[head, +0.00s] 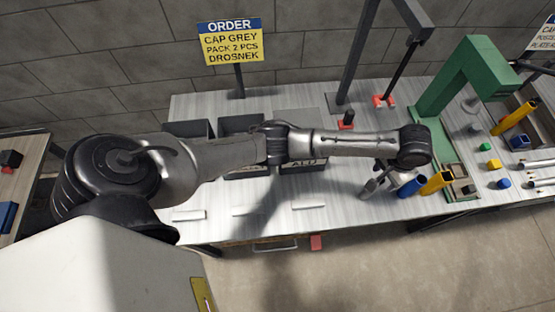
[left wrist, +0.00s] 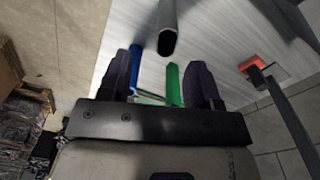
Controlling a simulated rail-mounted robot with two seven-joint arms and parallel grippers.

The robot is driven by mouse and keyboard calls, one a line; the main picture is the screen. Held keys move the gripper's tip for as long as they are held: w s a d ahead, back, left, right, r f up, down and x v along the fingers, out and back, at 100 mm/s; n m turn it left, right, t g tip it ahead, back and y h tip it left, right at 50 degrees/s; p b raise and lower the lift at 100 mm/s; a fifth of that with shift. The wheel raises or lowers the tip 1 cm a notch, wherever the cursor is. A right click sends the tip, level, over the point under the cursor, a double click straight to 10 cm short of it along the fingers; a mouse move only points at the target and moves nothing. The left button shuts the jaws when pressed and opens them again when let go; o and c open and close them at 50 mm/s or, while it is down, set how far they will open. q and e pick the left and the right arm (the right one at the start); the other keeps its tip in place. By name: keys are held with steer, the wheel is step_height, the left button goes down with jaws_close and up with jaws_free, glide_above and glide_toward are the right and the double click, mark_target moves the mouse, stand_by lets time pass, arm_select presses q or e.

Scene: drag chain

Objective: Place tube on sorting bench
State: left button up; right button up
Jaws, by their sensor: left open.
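My left arm reaches across the bench, and its left gripper (head: 384,180) is at the right part of the bench, pointing down. In the left wrist view the open jaws of the left gripper (left wrist: 162,82) have a gap between them. A grey tube (left wrist: 168,30) with a dark open end shows just beyond that gap, not clasped. The bench (head: 350,218) is pale and streaked. My right gripper is out of view.
A green press frame (head: 460,75) stands at the right. Dark bins (head: 240,124) sit behind my arm, one labelled ALU. An order sign (head: 231,41) reads CAP GREY, PACK 2 PCS, DROSNEK. A dark post (head: 358,50) rises at the back. The bench front is mostly clear.

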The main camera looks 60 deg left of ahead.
arm_select(q)
steer(key=s+d+f+m+t+h, duration=0.1)
steer(key=s+d+f, duration=0.1)
steer(key=s+f, duration=0.45)
steer(key=s+d+f+m+t+h, duration=0.1)
steer(key=s+f, duration=0.2)
steer(key=s, duration=0.7)
steer(key=s+a+r+y, duration=0.1)
steer(key=s+a, duration=0.3)
steer(key=s, duration=0.5)
steer(key=s+a+r+t+y, duration=0.1)
steer(key=s+a, duration=0.3)
steer(key=s, duration=0.4)
steer(key=shift+s+a+r, duration=0.15)
steer(key=shift+s+a, duration=0.25)
